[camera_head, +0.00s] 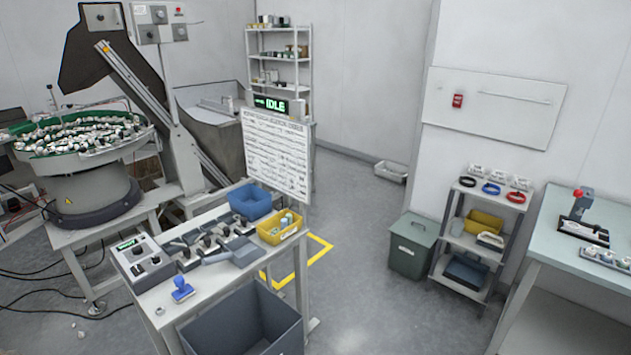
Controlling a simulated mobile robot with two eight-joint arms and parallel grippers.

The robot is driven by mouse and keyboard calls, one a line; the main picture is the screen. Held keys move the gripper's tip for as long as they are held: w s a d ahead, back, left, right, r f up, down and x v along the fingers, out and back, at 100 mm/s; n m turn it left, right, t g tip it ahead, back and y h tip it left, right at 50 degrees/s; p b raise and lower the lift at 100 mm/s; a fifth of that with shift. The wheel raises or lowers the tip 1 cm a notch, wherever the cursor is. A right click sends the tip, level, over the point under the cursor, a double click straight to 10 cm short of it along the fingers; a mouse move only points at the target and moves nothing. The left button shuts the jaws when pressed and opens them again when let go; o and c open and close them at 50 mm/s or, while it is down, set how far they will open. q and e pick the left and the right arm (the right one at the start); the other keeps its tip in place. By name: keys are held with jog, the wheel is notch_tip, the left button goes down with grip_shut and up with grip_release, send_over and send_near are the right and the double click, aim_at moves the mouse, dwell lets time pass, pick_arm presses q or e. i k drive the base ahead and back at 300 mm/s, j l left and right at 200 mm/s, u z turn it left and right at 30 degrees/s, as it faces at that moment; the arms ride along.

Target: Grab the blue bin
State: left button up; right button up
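A blue bin (250,200) stands on the far end of the workbench in the middle of the head view. It is an open-topped box and looks empty. A yellow bin (281,230) with small pale items in it stands right beside it, on the near right side. Neither of my grippers shows in this view.
The workbench (215,278) also carries a control box (144,262), a blue stamp (182,289) and several dark tools. A large grey crate (245,325) stands at its near side. A grey lidded bin (412,246) stands by the rack. The floor between is clear.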

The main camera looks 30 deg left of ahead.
aim_at(252, 202)
jog(key=i+u, duration=0.35)
jog(key=i+l+u, duration=0.55)
jog(key=i+u, duration=0.15)
jog(key=i+l+u, duration=0.1)
jog(key=u, duration=0.4)
jog(key=i+l+u, duration=0.3)
jog(key=u, duration=0.2)
jog(key=i+l+u, duration=0.15)
jog(key=u, duration=0.3)
jog(key=i+l+u, duration=0.65)
jog(key=u, duration=0.15)
jog(key=i+l+u, duration=0.2)
jog(key=l+u, duration=0.2)
jog(key=l, duration=0.1)
